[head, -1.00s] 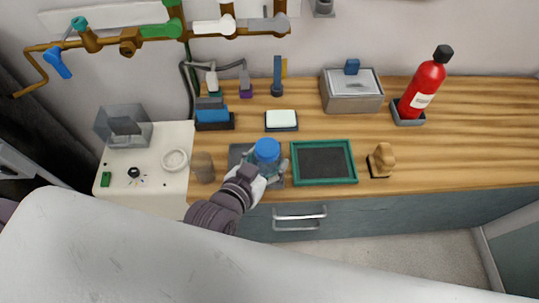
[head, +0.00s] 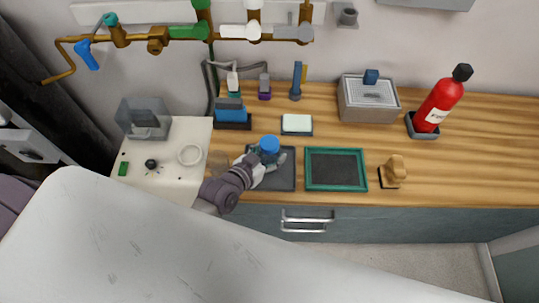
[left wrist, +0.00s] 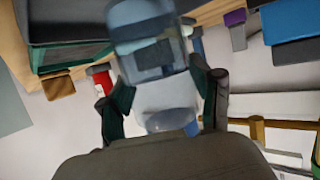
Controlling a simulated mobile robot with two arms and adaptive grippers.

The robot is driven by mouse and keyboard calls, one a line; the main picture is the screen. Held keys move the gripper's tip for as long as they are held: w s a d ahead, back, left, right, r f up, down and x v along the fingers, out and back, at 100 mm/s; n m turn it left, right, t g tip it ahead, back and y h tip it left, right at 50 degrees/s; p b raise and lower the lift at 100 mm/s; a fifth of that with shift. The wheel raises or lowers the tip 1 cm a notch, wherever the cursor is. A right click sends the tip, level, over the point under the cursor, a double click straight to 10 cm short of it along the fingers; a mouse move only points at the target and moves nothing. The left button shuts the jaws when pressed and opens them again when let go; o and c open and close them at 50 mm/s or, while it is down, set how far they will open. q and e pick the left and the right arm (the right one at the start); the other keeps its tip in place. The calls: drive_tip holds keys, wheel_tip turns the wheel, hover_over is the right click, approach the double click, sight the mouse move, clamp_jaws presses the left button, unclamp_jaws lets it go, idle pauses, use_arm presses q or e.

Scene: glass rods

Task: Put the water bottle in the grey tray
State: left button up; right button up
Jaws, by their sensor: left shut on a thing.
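The water bottle (head: 269,145), clear with a blue cap, is held upright or nearly so over the back left part of the grey tray (head: 287,178). From above I cannot tell whether its base touches the tray. My left gripper (head: 264,161) is shut on the bottle, reaching in from the front left. In the left wrist view the bottle (left wrist: 150,50) sits between the fingers of my left gripper (left wrist: 160,95). The gripper and bottle hide part of the tray. My right gripper is not in view.
A green-rimmed tray (head: 335,187) lies right of the grey tray, then a tan object (head: 396,169). A white block (head: 297,123) and a blue block (head: 232,114) stand behind. A metal box (head: 369,100) and red fire extinguisher (head: 437,104) are farther right. The right counter is clear.

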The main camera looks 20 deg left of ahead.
use_arm(q)
drive_tip(key=shift+f, duration=1.1)
drive_tip(key=o, duration=1.3)
drive_tip(key=shift+o, duration=0.2)
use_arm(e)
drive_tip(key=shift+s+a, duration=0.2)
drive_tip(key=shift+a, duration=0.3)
use_arm(q)
drive_tip(key=shift+r, duration=0.2)
drive_tip(key=b+v, duration=0.1)
drive_tip(key=v, duration=1.1)
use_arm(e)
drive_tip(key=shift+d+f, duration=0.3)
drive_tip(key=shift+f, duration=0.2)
use_arm(q)
drive_tip(key=shift+d+f, duration=0.1)
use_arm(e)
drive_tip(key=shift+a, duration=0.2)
use_arm(q)
drive_tip(key=shift+d, duration=0.1)
